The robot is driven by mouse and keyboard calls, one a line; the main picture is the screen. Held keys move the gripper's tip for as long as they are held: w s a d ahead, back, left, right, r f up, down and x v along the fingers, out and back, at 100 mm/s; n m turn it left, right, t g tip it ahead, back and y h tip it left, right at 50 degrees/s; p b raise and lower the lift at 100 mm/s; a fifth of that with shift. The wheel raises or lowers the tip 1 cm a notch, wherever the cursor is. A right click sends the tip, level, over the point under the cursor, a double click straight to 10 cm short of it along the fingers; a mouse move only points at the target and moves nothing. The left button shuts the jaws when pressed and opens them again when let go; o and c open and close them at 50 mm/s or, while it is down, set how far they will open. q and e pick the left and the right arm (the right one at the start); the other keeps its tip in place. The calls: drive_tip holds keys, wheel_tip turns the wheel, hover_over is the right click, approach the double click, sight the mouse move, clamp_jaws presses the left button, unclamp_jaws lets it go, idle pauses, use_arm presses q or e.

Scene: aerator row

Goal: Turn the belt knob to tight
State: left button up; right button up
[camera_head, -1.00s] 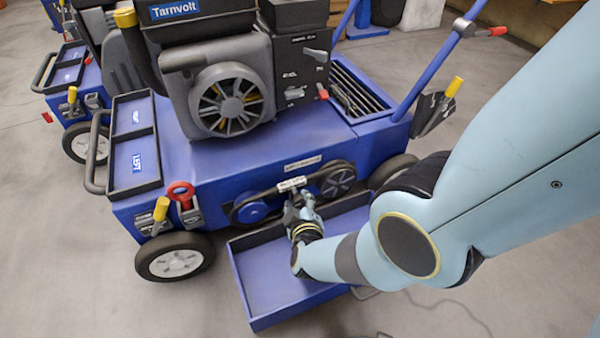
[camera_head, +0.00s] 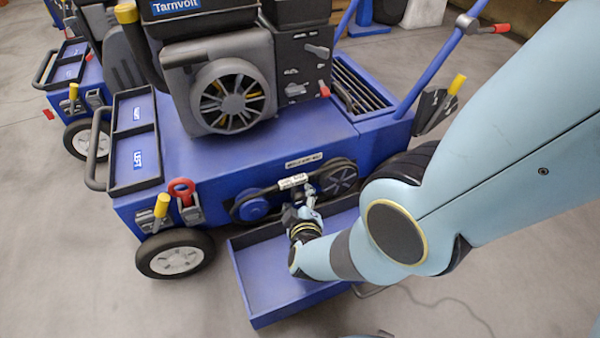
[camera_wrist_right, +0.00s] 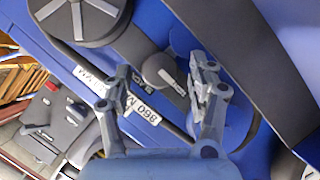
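The belt knob (camera_wrist_right: 158,70), grey and round with a pale raised bar, shows in the right wrist view on the machine's blue side, beside the black belt. In the head view my gripper and the machine's parts leave it hard to make out. My right gripper (camera_wrist_right: 161,72) is open, with one finger on each side of the knob in the picture. I cannot tell whether either finger touches it. In the head view the right gripper (camera_head: 305,197) is at the belt drive, just below a white label (camera_head: 293,181). My left gripper is not in view.
A blue tray (camera_head: 240,285) juts out below my right wrist. The blue machine (camera_head: 185,155) carries an engine (camera_head: 222,90). A red ring handle (camera_head: 181,188) and a yellow-tipped lever (camera_head: 161,205) are at its left. A second blue machine (camera_head: 65,98) stands behind. Floor at left is clear.

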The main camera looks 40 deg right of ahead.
drive_tip(key=shift+s, duration=0.1)
drive_tip(key=shift+s+a+r, duration=0.1)
drive_tip(key=shift+s+a, duration=0.2)
drive_tip(key=shift+s, duration=0.1)
drive_tip(key=shift+v, duration=0.75)
drive_tip(key=v, duration=0.5)
drive_tip(key=shift+w+r, duration=0.1)
